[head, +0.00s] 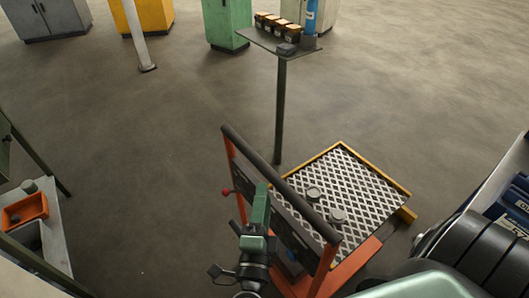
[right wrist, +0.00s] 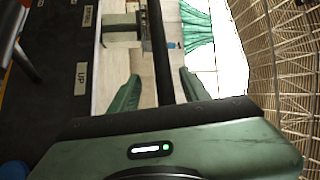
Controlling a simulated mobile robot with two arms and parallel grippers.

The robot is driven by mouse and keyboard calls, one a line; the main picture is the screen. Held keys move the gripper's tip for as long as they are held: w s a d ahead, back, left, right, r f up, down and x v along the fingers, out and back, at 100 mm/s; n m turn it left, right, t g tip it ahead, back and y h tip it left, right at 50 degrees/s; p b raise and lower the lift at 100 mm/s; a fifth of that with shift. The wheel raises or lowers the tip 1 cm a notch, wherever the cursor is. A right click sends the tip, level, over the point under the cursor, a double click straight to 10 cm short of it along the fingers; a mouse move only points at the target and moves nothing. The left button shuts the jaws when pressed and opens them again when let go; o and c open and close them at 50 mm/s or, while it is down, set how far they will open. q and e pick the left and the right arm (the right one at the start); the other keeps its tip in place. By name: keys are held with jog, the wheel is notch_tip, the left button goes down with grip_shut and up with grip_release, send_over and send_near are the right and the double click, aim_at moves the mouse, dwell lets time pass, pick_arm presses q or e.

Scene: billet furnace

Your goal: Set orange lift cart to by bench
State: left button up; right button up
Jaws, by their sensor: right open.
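The orange lift cart (head: 345,268) stands on the floor, with a diamond-plate deck (head: 362,195) edged in yellow and a black push bar (head: 300,206) on its near left side. My right gripper (head: 260,200) is at the push bar. In the right wrist view its two green fingers (right wrist: 158,92) are apart, with the dark bar (right wrist: 158,50) between them; contact cannot be told. A dark panel marked "UP" (right wrist: 82,78) is left of the fingers. My left gripper is not in view. Which surface is the bench is unclear.
Two small grey round pieces lie on the deck. A post-mounted shelf (head: 270,42) with several boxes and a blue bottle stands behind the cart. A grey table (head: 52,240) with an orange bin is at left. Cabinets (head: 228,22) line the back. Open floor (head: 150,150) lies left of the cart.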

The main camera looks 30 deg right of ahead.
aim_at(268, 177)
jog(key=shift+d+r, duration=0.25)
jog(key=shift+r, duration=0.05)
jog(key=x, duration=0.1)
jog(key=p+x, duration=0.1)
jog(key=x, duration=0.1)
jog(key=shift+w+d+r, duration=0.1)
jog(key=shift+d+r, duration=0.15)
jog(key=shift+p+x, duration=0.4)
jog(key=shift+x, duration=0.8)
jog(key=shift+w+d+f, duration=0.2)
jog(key=shift+w+d, duration=0.05)
jog(key=shift+w, duration=0.15)
grip_shut()
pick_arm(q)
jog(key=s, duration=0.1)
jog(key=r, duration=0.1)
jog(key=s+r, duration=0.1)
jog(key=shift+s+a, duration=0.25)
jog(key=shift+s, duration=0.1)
pick_arm(e)
jog(key=shift+f, duration=0.15)
